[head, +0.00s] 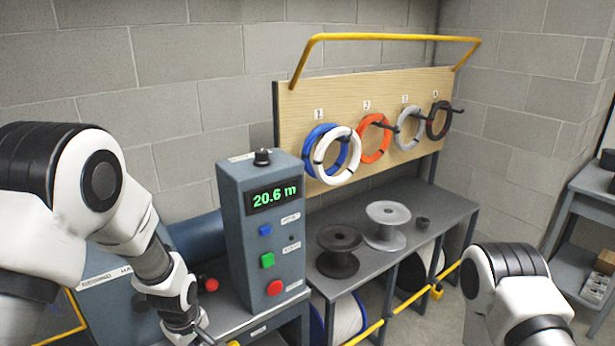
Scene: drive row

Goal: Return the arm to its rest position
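My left arm (140,230) comes in from the left and bends down in front of the blue machine. Its lower end reaches the bottom edge of the view, left of the grey control box (241,230), and its gripper fingers cannot be made out. My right arm (515,290) shows at the lower right, bent, with its gripper out of view. The control box reads 20.6 m and has blue, green and red buttons.
A grey bench (415,204) holds a black spool (338,250) and a grey spool (386,224). Coils hang on numbered pegs on a wooden board (300,100). A yellow rail (368,333) runs along the bench front. A shelf (590,205) stands at right.

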